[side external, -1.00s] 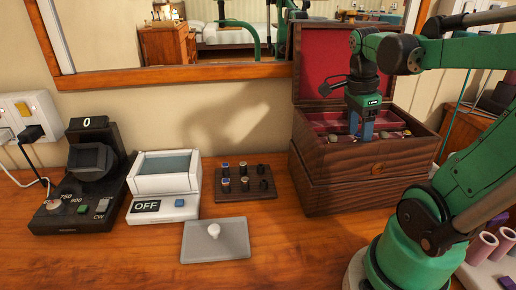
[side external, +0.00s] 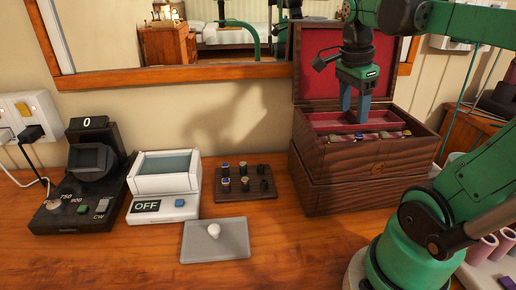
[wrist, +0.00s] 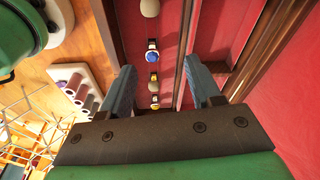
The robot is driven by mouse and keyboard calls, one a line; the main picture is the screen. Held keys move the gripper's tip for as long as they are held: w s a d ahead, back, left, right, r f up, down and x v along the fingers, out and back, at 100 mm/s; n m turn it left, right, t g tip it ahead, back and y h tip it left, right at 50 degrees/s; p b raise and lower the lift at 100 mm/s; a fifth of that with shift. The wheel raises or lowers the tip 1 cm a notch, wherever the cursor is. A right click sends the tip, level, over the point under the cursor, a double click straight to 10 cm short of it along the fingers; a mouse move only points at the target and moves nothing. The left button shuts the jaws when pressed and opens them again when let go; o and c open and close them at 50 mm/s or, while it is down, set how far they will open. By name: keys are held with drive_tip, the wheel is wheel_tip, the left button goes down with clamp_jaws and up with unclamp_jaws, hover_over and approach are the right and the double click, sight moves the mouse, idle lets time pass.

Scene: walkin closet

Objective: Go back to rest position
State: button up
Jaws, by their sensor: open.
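My gripper (side external: 356,101) is open and empty, pointing down just above the open wooden jewelry box (side external: 350,185). Its two blue fingers stand apart, and the wrist view shows the gap between them (wrist: 163,85) with nothing held. The box has a red-lined lid (side external: 320,68) standing open. Inside the box a row of several rings sits in a slot; one has a blue top (wrist: 151,56). In the wrist view the rings lie below and between the fingers, apart from them.
Pinkish rolls (side external: 482,249) lie at the right. A mirror hangs behind.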

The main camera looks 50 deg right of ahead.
drive_tip(key=w+a+f+n+t+h, duration=0.2)
drive_tip(key=w+a+n+t, duration=0.35)
drive_tip(key=n, duration=0.85)
drive_tip(key=w+a+f+n+t+y, duration=0.1)
drive_tip(key=a+f+n+y, duration=0.1)
drive_tip(key=a+n, duration=0.3)
drive_tip(key=w+a+f+n+t+y, duration=0.1)
drive_tip(key=w+a+f+n, duration=0.1)
drive_tip(key=a+n, duration=0.4)
drive_tip(key=shift+a+f+t+y, duration=0.3)
drive_tip(key=shift+f+t+y, duration=0.05)
drive_tip(key=shift+y, duration=0.05)
